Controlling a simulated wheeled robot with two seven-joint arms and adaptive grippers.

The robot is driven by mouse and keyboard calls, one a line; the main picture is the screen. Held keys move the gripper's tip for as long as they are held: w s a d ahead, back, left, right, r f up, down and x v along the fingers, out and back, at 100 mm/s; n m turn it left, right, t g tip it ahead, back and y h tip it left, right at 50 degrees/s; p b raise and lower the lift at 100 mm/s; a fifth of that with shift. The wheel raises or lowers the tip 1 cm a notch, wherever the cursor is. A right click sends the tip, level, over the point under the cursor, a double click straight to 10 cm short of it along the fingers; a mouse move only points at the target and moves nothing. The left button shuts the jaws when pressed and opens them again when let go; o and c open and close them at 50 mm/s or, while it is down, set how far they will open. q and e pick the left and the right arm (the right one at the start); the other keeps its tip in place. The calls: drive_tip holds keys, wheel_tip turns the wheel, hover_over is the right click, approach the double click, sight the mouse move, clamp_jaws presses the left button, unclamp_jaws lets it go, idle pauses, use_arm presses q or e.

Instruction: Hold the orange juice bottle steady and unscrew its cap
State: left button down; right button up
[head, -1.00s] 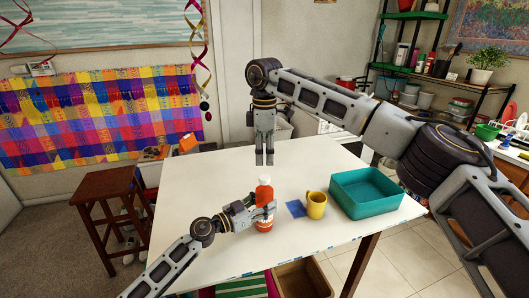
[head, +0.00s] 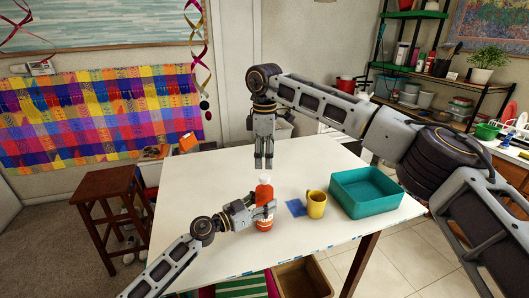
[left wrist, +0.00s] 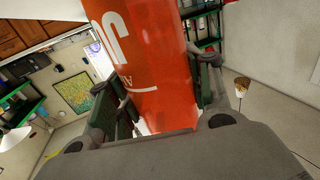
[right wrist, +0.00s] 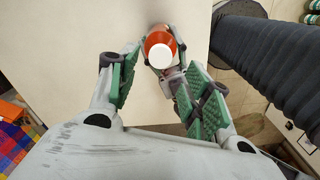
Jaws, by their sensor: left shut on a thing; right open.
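The orange juice bottle (head: 263,194) stands upright near the front of the white table. Its white cap (head: 264,179) is on top and also shows from above in the right wrist view (right wrist: 160,54). My left gripper (head: 268,213) is shut on the bottle's body from the left. In the left wrist view the bottle (left wrist: 150,60) fills the space between the fingers. My right gripper (head: 264,165) points down above the bottle, open and empty. In the right wrist view the cap lies beyond and between its fingertips, apart from them.
A teal crate (head: 366,207) is farther right on the table (head: 205,180). The table's left and back parts are clear. A wooden stool (head: 106,182) stands at the left.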

sight(265, 176)
drive_tip(key=shift+f, duration=3.25)
